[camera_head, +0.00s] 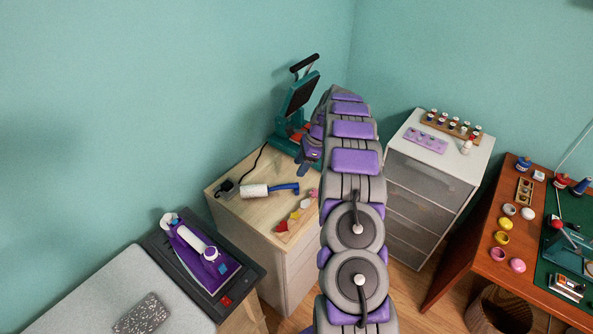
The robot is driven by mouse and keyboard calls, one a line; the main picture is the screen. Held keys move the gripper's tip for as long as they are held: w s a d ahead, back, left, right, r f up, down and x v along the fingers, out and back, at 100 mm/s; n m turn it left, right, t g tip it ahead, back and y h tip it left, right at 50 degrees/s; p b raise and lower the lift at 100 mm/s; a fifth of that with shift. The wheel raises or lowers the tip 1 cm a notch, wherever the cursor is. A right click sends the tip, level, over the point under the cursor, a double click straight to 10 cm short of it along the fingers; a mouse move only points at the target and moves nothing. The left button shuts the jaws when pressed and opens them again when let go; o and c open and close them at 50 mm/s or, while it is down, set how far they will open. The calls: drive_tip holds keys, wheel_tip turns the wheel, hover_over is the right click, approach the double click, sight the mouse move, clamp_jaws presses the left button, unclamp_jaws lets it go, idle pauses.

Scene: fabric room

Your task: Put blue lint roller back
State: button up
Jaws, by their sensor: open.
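The blue lint roller (284,187) lies on the light wooden top of a cabinet (232,210). Its white roll points left and its blue handle points right. My gripper (303,169) is above the cabinet's right side, close to the far end of my arm. It is open, apart from the roller and to the upper right of its handle. My arm hides part of the gripper and the cabinet's right edge.
A teal heat press (292,107) stands at the cabinet's back. Small coloured items (294,214) lie near its front right. An ironing board (90,296) with a purple iron (200,250) is at left. A white-topped drawer unit (427,150) and brown desk (485,258) stand right.

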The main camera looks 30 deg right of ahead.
drive_tip(key=s+a+r+n+g+h, duration=0.1)
drive_tip(key=s+a+r+n, duration=0.5)
drive_tip(key=s+a+r, duration=0.4)
drive_tip(key=s+a+r+n+g, duration=0.1)
drive_tip(key=s+a+r+n, duration=0.5)
drive_tip(key=a+r, duration=0.5)
drive_tip(key=s+a+n+h, duration=0.1)
drive_tip(key=s+a+n, duration=0.1)
drive_tip(key=s, duration=0.7)
drive_tip(key=s+a+n+g+h, duration=0.1)
drive_tip(key=s+a+n, duration=0.2)
drive_tip(key=s, duration=0.7)
drive_tip(key=s+a+f+n+h, duration=0.1)
drive_tip(key=s+a+n, duration=0.2)
drive_tip(key=s+n, duration=0.3)
drive_tip(key=s, duration=0.4)
drive_tip(key=shift+s+a+g, duration=0.2)
drive_tip(key=shift+g, duration=0.1)
